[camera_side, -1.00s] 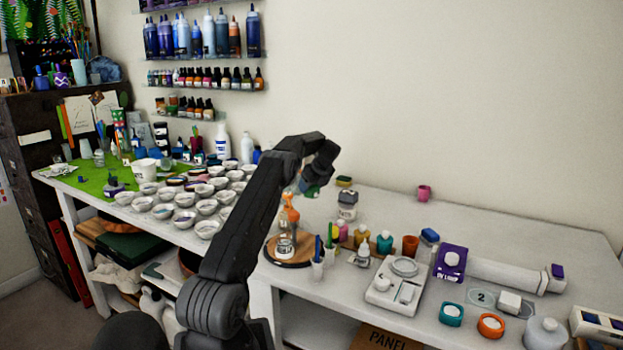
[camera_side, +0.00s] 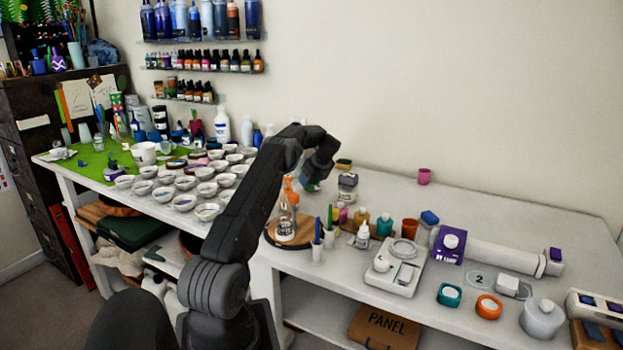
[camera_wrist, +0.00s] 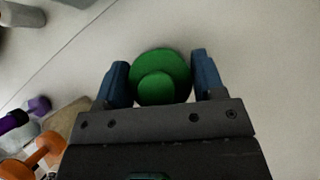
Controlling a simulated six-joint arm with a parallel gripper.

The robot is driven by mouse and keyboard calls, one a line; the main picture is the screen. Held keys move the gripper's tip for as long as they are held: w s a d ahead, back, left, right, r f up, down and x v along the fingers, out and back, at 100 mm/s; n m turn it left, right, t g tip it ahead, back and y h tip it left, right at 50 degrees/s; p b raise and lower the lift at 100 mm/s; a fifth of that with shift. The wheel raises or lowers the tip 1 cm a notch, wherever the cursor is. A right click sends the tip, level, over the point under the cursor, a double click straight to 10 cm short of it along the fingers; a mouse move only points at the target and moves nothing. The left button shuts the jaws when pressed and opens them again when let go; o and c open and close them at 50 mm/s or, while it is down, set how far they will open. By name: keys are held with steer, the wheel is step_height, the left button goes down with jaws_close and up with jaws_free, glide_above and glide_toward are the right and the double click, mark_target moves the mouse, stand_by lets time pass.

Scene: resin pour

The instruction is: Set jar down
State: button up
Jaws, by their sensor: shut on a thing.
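The jar shows in the wrist view as a round green top (camera_wrist: 160,80) with a smaller green disc on it. My gripper (camera_wrist: 161,72) has its blue fingers on both sides of the jar and is shut on it. In the side view the wrist points down and the jar (camera_side: 312,186) is a small green patch below it, mostly hidden. It hangs behind the round wooden board (camera_side: 275,240). The jar's lower part is hidden, so I cannot tell whether it touches the table.
An orange-topped clear bottle (camera_side: 286,227) stands on the board, close to my gripper. A grey-lidded container (camera_side: 347,186) is just right. Small bottles, a white scale (camera_side: 392,283) and a purple box (camera_side: 448,246) stand further right. The back right of the table (camera_side: 500,205) is largely clear.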

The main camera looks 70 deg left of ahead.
steer(key=shift+f, duration=0.55)
steer(key=o, duration=1.1)
